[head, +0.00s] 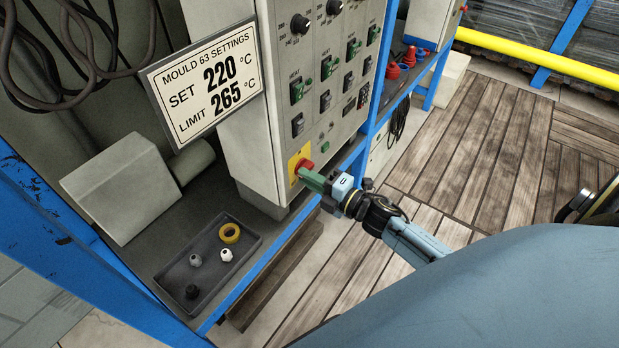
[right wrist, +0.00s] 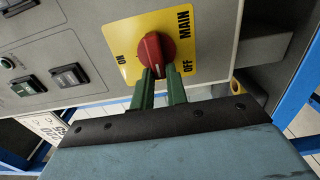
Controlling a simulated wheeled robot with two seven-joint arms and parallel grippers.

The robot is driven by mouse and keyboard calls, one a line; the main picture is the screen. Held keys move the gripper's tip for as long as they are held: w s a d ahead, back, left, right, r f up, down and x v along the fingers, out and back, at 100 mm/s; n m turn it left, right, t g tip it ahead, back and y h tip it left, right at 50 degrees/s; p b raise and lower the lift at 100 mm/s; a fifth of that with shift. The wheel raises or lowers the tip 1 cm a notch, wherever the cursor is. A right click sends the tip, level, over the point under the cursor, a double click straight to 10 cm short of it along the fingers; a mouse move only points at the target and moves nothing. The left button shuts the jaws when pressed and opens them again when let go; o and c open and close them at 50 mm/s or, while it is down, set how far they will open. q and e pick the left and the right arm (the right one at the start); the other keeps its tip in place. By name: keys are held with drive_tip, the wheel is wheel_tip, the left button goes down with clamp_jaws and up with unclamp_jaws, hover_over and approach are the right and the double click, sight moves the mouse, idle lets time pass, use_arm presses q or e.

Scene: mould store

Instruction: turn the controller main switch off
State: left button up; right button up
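The controller main switch is a red knob (head: 305,165) on a yellow plate, low on the front of the grey controller cabinet (head: 240,150). In the right wrist view the red knob (right wrist: 151,50) has a raised grip with a white pointer line. The line points down in the picture, between the ON mark on the left and the OFF mark at the lower right. My right gripper (right wrist: 159,75) has its green fingers close together, one on each side of the knob's grip, and looks shut on it. The fingertips partly hide the grip's lower end. My left gripper is not in view.
A dark tray (head: 170,283) with a yellow ring and several small parts lies on the shelf below the cabinet. A sign (head: 205,82) reads SET 220, LIMIT 265. Other switches sit above the main switch. Open plank floor (head: 480,150) lies to the right.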

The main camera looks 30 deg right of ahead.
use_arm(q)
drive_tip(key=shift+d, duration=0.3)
use_arm(e)
drive_tip(key=o, duration=0.4)
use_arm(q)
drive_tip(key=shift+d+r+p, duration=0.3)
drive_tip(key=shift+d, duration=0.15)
use_arm(e)
drive_tip(key=v, duration=1.3)
drive_tip(key=shift+s, duration=0.2)
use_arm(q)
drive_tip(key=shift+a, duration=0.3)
use_arm(e)
drive_tip(key=shift+f, duration=0.1)
